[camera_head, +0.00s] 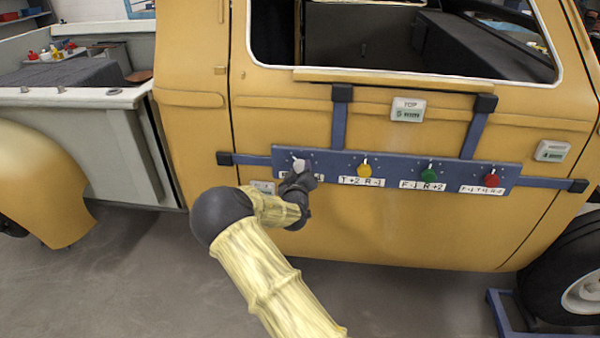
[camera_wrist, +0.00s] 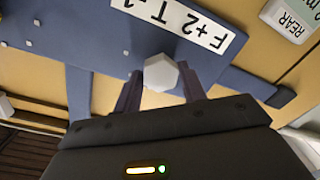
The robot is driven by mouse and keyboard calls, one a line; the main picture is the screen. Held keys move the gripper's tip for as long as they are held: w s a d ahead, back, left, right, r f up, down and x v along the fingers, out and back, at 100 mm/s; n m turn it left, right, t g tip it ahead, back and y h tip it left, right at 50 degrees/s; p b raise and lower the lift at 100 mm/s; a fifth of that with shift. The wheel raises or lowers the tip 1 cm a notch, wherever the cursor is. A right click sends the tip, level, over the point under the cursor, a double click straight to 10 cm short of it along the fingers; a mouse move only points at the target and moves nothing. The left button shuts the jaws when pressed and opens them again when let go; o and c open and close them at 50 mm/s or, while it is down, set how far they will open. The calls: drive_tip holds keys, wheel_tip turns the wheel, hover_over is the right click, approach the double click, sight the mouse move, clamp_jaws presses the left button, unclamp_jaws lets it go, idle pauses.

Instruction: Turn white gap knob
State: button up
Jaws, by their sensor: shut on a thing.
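The white gap knob (camera_head: 299,165) is at the left end of a blue panel (camera_head: 335,159) fixed across the yellow truck door. In the wrist view the white knob (camera_wrist: 160,73) is a pale faceted piece between two dark fingers. My gripper (camera_head: 302,178) is at the knob, and in the wrist view my gripper (camera_wrist: 161,86) has a finger on each side, shut on it. A label reading "F+2 T-1" (camera_wrist: 180,22) is next to the knob. In the head view my gripper covers part of that label.
To the right on the panel are a yellow knob (camera_head: 364,170), a green knob (camera_head: 429,175) and a red knob (camera_head: 491,180), each with a label. White signs (camera_head: 408,110) are on the door. The floor (camera_head: 400,300) below is clear.

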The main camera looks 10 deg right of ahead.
idle(0.3)
drive_tip(key=o, duration=1)
drive_tip(key=shift+s, duration=0.1)
drive_tip(key=b+v, duration=0.2)
drive_tip(key=v, duration=1.5)
drive_tip(key=shift+s+a, duration=0.1)
